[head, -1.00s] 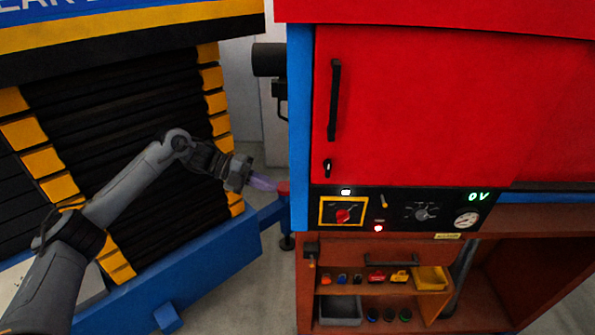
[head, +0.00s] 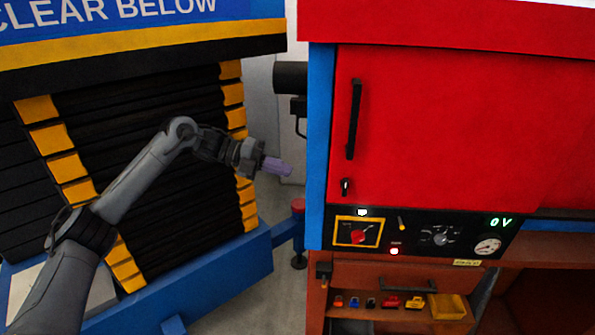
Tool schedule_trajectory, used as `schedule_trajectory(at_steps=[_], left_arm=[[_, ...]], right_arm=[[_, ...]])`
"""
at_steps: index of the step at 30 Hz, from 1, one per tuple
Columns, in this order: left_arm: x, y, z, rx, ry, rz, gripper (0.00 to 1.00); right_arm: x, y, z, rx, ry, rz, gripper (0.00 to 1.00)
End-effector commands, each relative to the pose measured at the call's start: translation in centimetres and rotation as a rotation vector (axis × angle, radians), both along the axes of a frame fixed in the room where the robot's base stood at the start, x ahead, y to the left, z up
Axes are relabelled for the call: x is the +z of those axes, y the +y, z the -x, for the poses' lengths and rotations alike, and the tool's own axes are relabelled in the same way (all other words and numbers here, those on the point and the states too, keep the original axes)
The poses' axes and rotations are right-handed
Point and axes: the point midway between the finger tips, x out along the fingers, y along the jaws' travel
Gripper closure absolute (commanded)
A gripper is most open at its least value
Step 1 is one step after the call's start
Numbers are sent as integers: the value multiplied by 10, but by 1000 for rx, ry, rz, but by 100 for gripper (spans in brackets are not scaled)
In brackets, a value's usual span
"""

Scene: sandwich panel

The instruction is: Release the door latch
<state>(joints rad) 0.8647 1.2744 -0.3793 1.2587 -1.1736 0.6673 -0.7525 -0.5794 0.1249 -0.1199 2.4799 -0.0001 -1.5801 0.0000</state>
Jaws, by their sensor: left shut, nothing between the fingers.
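The red cabinet door (head: 445,130) is closed, with a long black vertical handle (head: 354,118) near its left edge. A small black latch (head: 345,187) sits below the handle at the door's lower left corner. My left gripper (head: 285,169) is shut and empty, its pale purple fingers pointing right. In the picture it lies left of the blue cabinet post (head: 320,150), apart from the latch. My right gripper is not in view.
Below the door, a black control panel (head: 409,236) carries a red switch, knobs, a gauge and a green "0 V" readout. A striped shutter machine (head: 130,130) stands at the left.

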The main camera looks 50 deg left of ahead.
Motion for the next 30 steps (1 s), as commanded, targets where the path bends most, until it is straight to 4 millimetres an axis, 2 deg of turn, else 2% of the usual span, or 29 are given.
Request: schedule_trajectory(at_steps=[16, 18, 24, 30], left_arm=[[-25, -69, -58, -2, 2, 2, 100], [-22, -76, -65, -1, 1, 3, 100], [-25, -90, -77, -1, 1, 1, 100], [-27, -95, -82, -1, 2, 0, 100]], right_arm=[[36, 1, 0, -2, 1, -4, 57], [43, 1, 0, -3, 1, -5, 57], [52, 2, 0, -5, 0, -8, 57], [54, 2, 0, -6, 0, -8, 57]])
